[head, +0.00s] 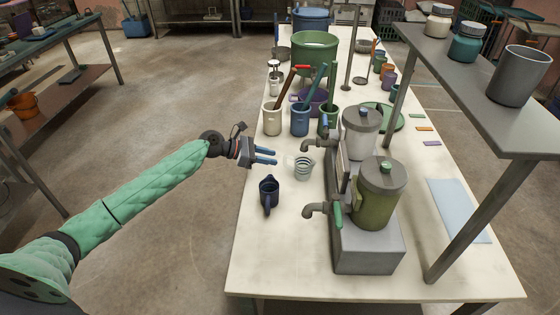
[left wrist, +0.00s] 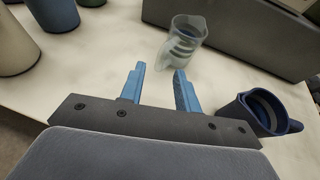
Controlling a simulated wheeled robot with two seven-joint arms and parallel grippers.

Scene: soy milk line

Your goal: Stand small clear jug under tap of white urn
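The small clear jug (head: 303,168) stands upright on the pale table, with faint bands on its side. It also shows in the left wrist view (left wrist: 188,40), its handle toward the lower left. My left gripper (head: 265,156) is open and empty, left of the jug and apart from it. In the left wrist view its blue fingers (left wrist: 160,88) point toward the jug. The white urn (head: 360,132) stands on a grey base, behind the olive green urn. Its grey tap (head: 310,146) juts left, just beyond the jug. My right gripper is out of view.
A dark blue jug (head: 268,192) stands nearer the table's left edge. The olive green urn (head: 378,194) has its own tap (head: 315,210). Containers with utensils, such as a cream one (head: 271,120), stand behind the jug. A raised shelf (head: 470,85) runs along the right.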

